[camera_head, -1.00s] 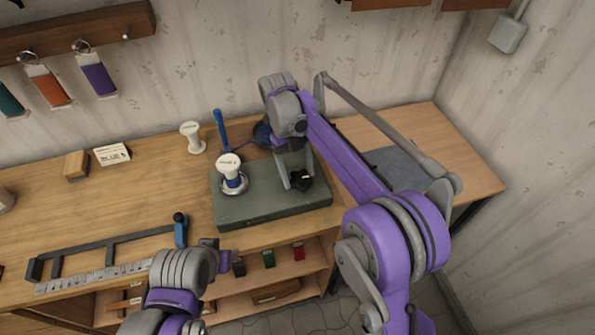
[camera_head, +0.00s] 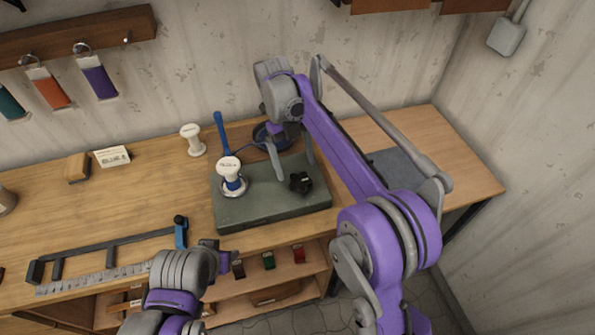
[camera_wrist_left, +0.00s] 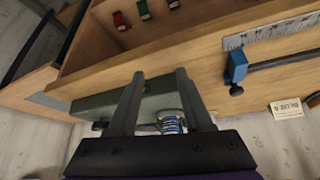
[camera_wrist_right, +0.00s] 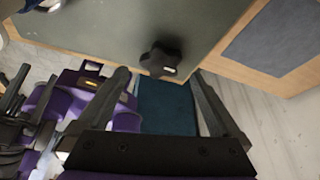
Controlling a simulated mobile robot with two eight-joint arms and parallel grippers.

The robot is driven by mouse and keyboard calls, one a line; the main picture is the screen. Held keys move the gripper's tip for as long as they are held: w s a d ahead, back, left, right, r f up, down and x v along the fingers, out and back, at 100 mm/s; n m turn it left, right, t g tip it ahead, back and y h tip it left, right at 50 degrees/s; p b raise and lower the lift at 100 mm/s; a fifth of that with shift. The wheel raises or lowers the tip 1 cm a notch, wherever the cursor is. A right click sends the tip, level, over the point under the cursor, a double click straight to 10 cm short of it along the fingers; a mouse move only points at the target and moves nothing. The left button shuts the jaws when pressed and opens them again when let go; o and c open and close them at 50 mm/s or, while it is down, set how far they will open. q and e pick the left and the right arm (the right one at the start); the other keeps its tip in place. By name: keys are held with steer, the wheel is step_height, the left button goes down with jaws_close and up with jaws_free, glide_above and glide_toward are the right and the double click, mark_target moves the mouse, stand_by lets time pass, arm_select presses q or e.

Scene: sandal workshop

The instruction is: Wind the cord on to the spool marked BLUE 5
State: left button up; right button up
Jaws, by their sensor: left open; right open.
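A white spool (camera_head: 231,181) with blue on its lower part stands upright on the grey-green base (camera_head: 262,207); its top label is too small to read. It also shows between the fingers in the left wrist view (camera_wrist_left: 171,123). A black star knob (camera_head: 301,183) sits at the base's right front; it also shows in the right wrist view (camera_wrist_right: 160,63). My right gripper (camera_head: 297,170) is open and empty, just above and behind the knob in the picture. My left gripper (camera_head: 226,258) is open and empty in front of the table edge. A dark blue round thing (camera_head: 264,136) lies behind the base, partly hidden.
A blue lever (camera_head: 221,132) stands behind the base. Another white spool (camera_head: 192,140) and a card (camera_head: 112,156) that appears to read BLUE 5 are to its left. A ruler (camera_head: 95,282) lies along the left front. A grey mat (camera_head: 400,168) lies right.

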arm_select(q)
steer(key=shift+w+r+p, duration=0.5)
steer(key=shift+w+r, duration=0.05)
steer(key=shift+r, duration=0.35)
arm_select(e)
steer(key=v, duration=0.7)
